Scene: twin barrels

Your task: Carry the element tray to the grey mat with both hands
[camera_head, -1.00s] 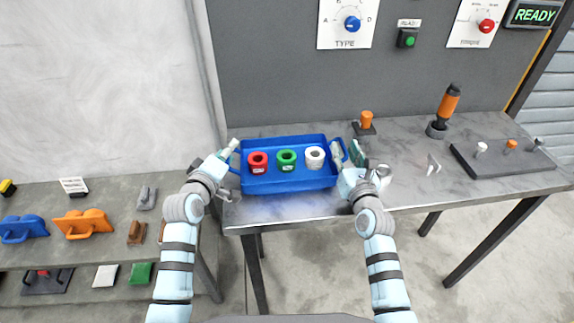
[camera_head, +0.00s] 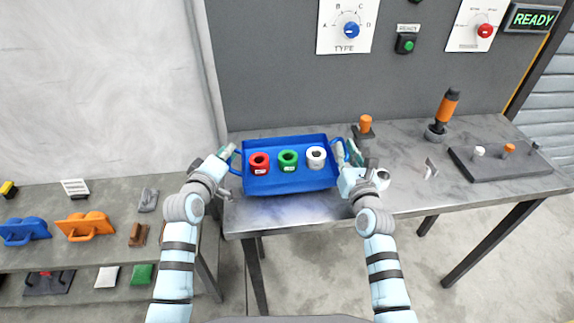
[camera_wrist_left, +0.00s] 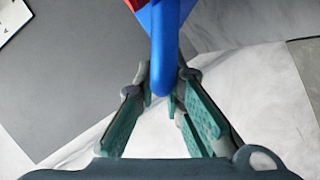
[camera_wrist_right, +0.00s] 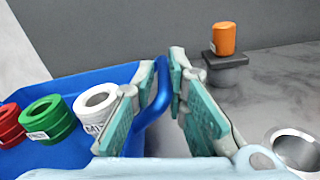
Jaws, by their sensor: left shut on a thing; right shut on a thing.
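The blue element tray (camera_head: 290,184) is over the left part of the metal bench, with a red (camera_head: 259,163), a green (camera_head: 288,160) and a white (camera_head: 316,157) ring-shaped element upright in it. I cannot tell for sure whether its base touches the bench. My left gripper (camera_head: 231,156) is shut on the tray's left handle, a blue bar between the fingers in the left wrist view (camera_wrist_left: 162,75). My right gripper (camera_head: 347,154) is shut on the right handle (camera_wrist_right: 160,100). I cannot make out a grey mat.
An orange-topped part (camera_head: 365,124) stands just right of the tray, with a metal cup (camera_wrist_right: 297,150) near my right gripper. A dark peg board (camera_head: 500,164) and an orange-handled tool (camera_head: 443,112) are further right. A lower shelf (camera_head: 60,197) with several parts is left. A grey panel rises behind.

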